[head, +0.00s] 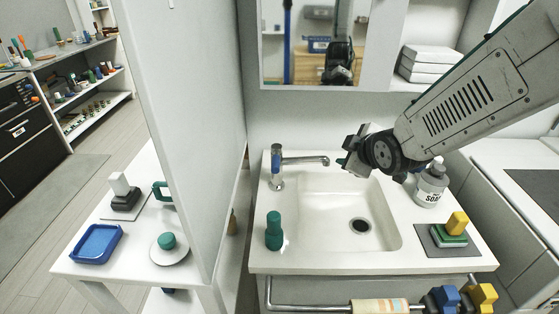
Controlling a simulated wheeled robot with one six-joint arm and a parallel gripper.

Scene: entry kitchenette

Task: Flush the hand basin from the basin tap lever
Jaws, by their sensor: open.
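The white hand basin (311,208) is set in a white counter, with a round dark drain in its bowl. The basin tap (278,181) stands at the basin's back left, with a metal spout (305,160) reaching right over the bowl. A blue part, seemingly the tap lever (276,152), is at the top of the tap body. My gripper (345,160) is open and empty, just right of the spout's end and apart from the lever. No water shows at the spout.
A soap bottle (431,186) stands right of the basin, behind a grey mat (428,243) with a stacked sponge-like item. A green bottle (274,232) stands front left. A mirror cabinet (376,70) hangs above; a partition (190,110) stands left.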

